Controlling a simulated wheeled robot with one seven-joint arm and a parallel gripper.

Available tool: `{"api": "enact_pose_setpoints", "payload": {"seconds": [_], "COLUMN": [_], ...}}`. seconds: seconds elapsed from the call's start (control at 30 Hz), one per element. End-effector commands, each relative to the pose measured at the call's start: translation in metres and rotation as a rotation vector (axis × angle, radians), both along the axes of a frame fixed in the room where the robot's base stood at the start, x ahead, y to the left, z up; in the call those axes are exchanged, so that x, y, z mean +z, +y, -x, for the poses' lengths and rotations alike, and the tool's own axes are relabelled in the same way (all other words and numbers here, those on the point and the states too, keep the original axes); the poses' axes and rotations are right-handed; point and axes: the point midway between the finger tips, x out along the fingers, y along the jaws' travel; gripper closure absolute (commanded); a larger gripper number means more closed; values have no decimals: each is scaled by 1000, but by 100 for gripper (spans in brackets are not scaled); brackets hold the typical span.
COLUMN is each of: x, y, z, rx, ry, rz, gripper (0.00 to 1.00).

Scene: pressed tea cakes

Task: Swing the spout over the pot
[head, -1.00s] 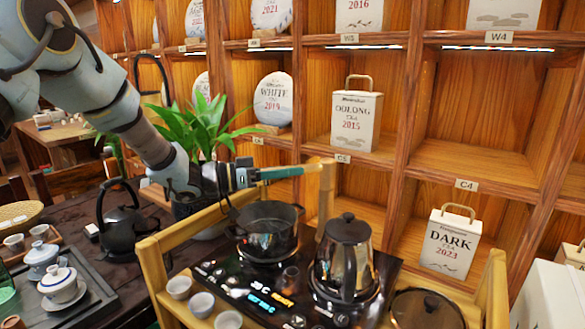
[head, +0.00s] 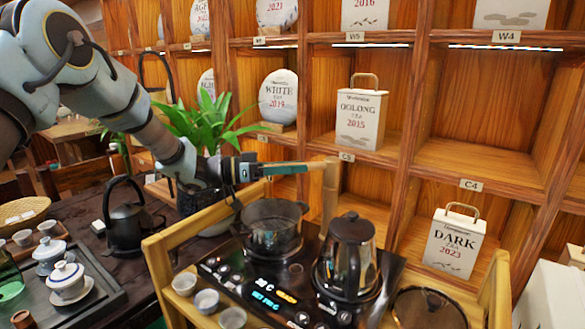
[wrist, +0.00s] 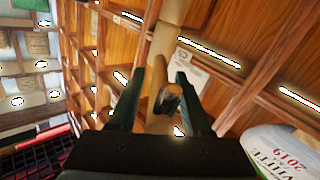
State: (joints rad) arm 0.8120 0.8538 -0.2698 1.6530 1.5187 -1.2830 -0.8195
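The spout (head: 312,164) is a tan bamboo tube reaching left from an upright bamboo post (head: 331,190) behind the stove. In the wrist view the tube (wrist: 158,122) lies between my fingers, with its dark open end facing the camera. My gripper (head: 287,168) has its two dark teal fingers on either side of the tube. A narrow gap shows on the left finger's side; contact on the right side cannot be told. The dark glass pot (head: 272,236) stands open on the stove's left plate, below my gripper and the spout.
A dark kettle (head: 346,258) stands on the right plate of the stove (head: 225,272), and a round lid (head: 428,309) lies to its right. Small cups (head: 206,301) line the bamboo cart's front. A plant (head: 205,125) and shelves with tea boxes (head: 357,120) stand behind.

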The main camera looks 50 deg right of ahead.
Motion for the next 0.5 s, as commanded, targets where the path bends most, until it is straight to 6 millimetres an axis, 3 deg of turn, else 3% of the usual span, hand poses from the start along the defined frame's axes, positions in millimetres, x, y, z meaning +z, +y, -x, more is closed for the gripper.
{"api": "enact_pose_setpoints", "payload": {"seconds": [0.33, 0.5], "x": [-1, -3], "y": [2, 16], "z": [-2, -17], "rx": [0, 4], "ry": [-1, -2], "rz": [-1, -1], "gripper": [44, 44]}}
